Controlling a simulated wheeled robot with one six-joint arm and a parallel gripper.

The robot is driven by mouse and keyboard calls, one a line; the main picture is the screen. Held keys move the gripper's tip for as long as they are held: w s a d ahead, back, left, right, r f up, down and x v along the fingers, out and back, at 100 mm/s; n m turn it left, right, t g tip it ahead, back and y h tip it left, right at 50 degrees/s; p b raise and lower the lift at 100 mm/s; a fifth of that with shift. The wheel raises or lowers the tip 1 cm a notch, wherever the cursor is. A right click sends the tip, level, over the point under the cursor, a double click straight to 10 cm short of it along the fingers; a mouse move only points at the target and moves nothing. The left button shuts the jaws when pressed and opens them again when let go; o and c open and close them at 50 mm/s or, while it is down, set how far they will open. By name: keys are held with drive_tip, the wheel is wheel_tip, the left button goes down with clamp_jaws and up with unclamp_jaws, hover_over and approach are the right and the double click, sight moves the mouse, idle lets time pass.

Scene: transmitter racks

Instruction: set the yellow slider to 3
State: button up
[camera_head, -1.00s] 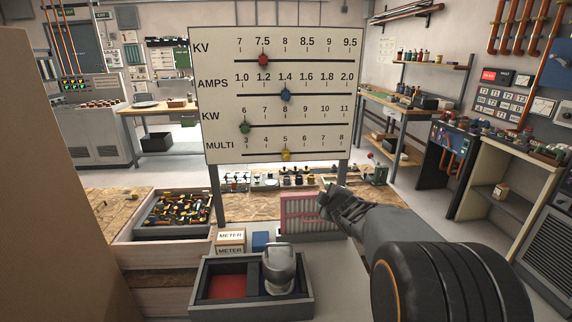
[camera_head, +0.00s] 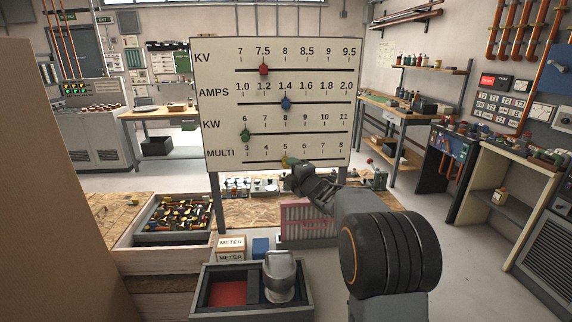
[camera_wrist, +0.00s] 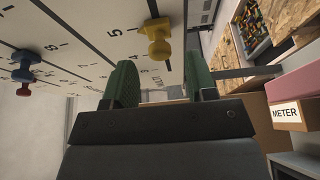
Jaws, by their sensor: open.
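The scale board (camera_head: 215,105) has four rows: KV, AMPS, KW and MULTI. The yellow slider (camera_head: 285,160) is on the bottom MULTI row, at about 5; my gripper partly covers it in the head view. In the wrist view the yellow slider (camera_wrist: 156,40) stands out from the board, a little beyond the gap between the green fingertips. My gripper (camera_head: 292,170) is just below and beside it in the head view. The fingers also show in the wrist view (camera_wrist: 162,72), apart and with nothing between them. The 3 mark (camera_head: 247,148) is at the row's left end.
The red (camera_head: 264,69), blue (camera_head: 286,102) and green (camera_head: 245,134) sliders are on the rows above. Below the board are a bin of parts (camera_head: 150,240), meter boxes (camera_head: 231,241) and a dark tray (camera_head: 207,265). The space before the board's left half is clear.

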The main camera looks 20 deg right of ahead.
sight(287, 166)
drive_tip(key=shift+w+a+p, duration=0.2)
drive_tip(key=shift+w, duration=0.85)
drive_tip(key=shift+w+a+p, duration=0.15)
drive_tip(key=shift+w+a, duration=0.05)
drive_tip(key=shift+w, duration=0.8)
clamp_jaws()
